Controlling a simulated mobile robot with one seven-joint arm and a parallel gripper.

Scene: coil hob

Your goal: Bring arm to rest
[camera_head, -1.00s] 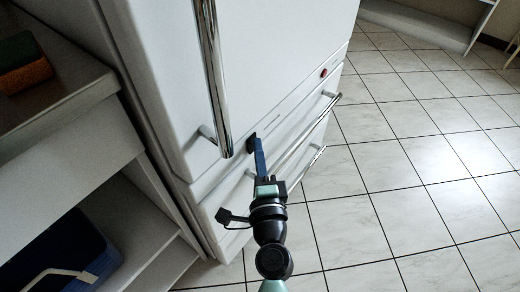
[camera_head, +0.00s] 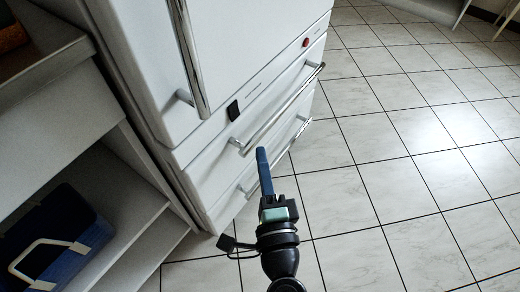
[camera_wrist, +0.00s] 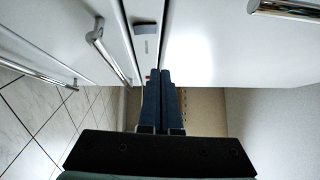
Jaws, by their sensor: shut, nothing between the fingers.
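My gripper (camera_head: 262,152) is shut and empty, its blue fingers pressed together and pointing up in the head view. It is in front of the lower drawers of a white fridge (camera_head: 240,40), over the tiled floor in the picture. In the wrist view the closed fingers (camera_wrist: 162,75) show from behind the dark gripper body, with the fridge front beyond them. Whether the fingertips touch anything cannot be told for certain, but they appear apart from the drawer handle (camera_head: 275,115).
The fridge has a long vertical door handle (camera_head: 190,60) and a lower drawer handle (camera_head: 280,155). A small black panel (camera_head: 233,110) sits on its front. At left are shelves (camera_head: 125,215) with a blue bag-like item (camera_head: 60,245). Tiled floor (camera_head: 410,170) at right is clear.

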